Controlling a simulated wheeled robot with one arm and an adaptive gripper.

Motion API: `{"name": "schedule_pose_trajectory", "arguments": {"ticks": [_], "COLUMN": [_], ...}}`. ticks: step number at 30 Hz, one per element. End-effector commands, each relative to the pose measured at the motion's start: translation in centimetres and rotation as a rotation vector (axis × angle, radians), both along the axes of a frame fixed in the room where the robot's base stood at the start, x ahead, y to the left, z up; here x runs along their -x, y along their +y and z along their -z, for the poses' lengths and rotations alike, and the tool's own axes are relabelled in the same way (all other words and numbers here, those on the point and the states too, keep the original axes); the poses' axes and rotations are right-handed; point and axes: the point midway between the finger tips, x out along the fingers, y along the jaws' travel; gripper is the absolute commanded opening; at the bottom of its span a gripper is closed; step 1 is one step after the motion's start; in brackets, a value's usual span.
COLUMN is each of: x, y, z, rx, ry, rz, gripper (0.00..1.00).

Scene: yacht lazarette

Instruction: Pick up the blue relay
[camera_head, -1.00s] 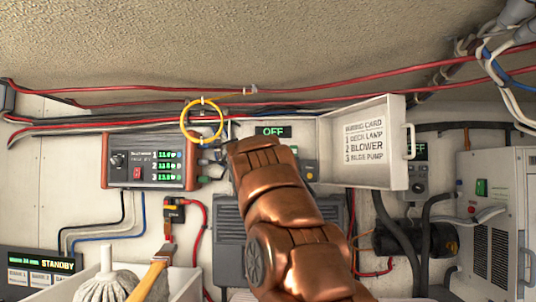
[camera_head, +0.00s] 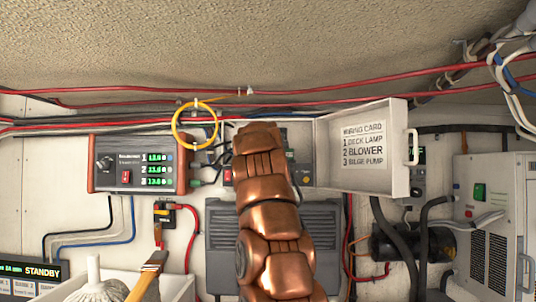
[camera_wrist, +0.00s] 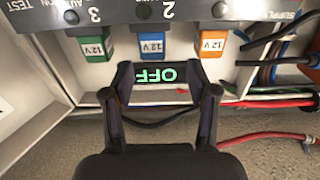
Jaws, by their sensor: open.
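The blue relay (camera_wrist: 152,44), marked 12 V, sits below the number 2 in a row under a dark panel in the wrist view. A green relay (camera_wrist: 95,47) is on its left and an orange relay (camera_wrist: 212,43) on its right. My gripper (camera_wrist: 160,78) is open and empty. Its fingertips appear below the blue relay in the picture, one to each side of its line, and apart from it. A lit OFF display (camera_wrist: 158,74) shows between the fingers. In the head view my copper arm hides the gripper and the relays.
An open box door (camera_head: 362,148) with a wiring card stands right of my arm. A yellow cable loop (camera_head: 195,126) and a meter box (camera_head: 140,163) are on the left. Red cables (camera_head: 350,88) run along the top. Loose cables (camera_wrist: 270,62) hang right of the orange relay.

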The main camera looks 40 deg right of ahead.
Motion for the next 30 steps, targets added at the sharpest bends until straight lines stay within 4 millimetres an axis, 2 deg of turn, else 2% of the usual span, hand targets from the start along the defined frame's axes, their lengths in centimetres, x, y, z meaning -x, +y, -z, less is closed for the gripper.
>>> {"name": "schedule_pose_trajectory", "arguments": {"ticks": [9,13,20,30], "x": [-2.5,-3.4,-3.4,-3.4], "y": [-3.0,-3.5,-3.6,-3.6], "z": [-0.1,0.2,0.4,0.4], "rx": [-0.002,-0.002,-0.002,-0.002], "ry": [0.002,0.003,0.002,0.002], "rz": [0.003,0.003,0.003,0.003], "gripper": [0.58,0.58,0.58,0.24]}}
